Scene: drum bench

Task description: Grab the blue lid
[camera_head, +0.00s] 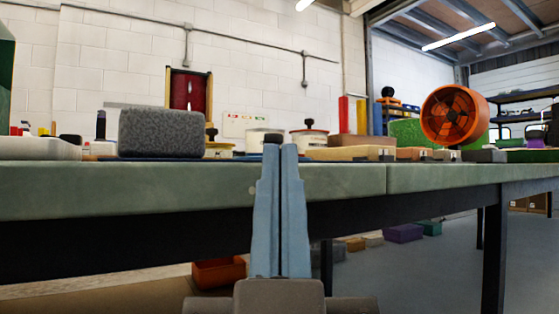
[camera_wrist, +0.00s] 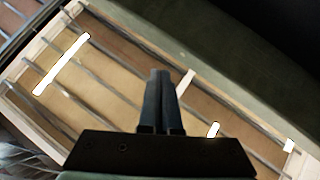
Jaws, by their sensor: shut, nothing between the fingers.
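I cannot make out a blue lid in either view. My gripper (camera_head: 281,146) points upward in front of the bench's front edge, its two pale blue fingers shut together with nothing between them. In the wrist view the shut fingers (camera_wrist: 163,76) look dark against the ceiling. Two pale pots with dark knobs stand on the bench behind the fingertips, a left one (camera_head: 256,138) partly hidden by them and a right one (camera_head: 309,138). A thin dark blue strip (camera_head: 240,158) lies low on the bench; I cannot tell what it is.
The green bench (camera_head: 120,187) runs across the view. A grey rough block (camera_head: 161,133) stands left of the pots. Tan blocks (camera_head: 350,153) and an orange drum (camera_head: 454,114) are to the right. An orange bin (camera_head: 218,272) sits below the bench.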

